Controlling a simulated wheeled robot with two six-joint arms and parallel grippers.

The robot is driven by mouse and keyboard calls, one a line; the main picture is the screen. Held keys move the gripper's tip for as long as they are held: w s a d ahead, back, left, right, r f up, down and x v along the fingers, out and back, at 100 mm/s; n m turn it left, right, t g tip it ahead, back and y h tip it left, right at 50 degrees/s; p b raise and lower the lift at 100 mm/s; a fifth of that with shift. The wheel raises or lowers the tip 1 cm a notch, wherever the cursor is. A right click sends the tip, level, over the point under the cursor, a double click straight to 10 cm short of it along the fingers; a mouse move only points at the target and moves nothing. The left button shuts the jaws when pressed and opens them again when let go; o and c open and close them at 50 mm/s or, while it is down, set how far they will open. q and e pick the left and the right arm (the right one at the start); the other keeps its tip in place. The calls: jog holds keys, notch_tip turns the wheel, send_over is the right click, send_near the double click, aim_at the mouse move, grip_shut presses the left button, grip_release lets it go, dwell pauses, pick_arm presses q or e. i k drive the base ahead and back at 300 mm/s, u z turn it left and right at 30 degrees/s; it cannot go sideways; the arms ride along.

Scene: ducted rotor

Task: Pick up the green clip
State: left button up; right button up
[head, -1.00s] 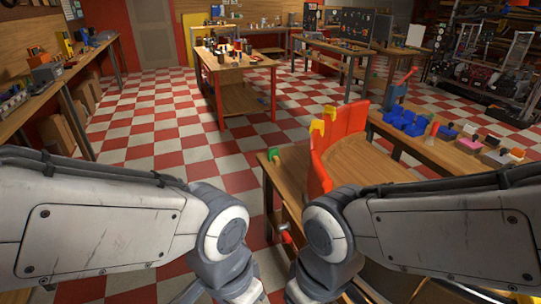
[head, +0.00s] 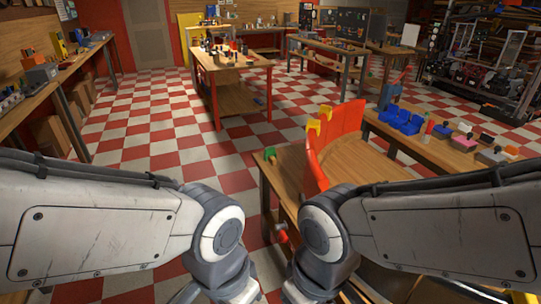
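The green clip (head: 270,155) appears as a small green piece near the far left corner of a wooden table (head: 290,172). It lies left of a red curved duct wall (head: 340,130) that stands on the same table. Two yellow clips (head: 313,131) sit on the upper left edge of that wall. Both my arms reach forward at the bottom of the head view, nearer to me than the green clip. My grippers are below the picture, so their fingers are hidden.
A side bench with blue bins (head: 402,120) and small parts runs along the right. A red-framed workbench (head: 232,80) stands farther back. A long bench (head: 50,85) lines the left wall. The checkered floor (head: 165,145) between them is clear.

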aim_at(269, 151)
jog(key=u, duration=0.85)
jog(key=i, duration=2.85)
jog(key=z, duration=2.95)
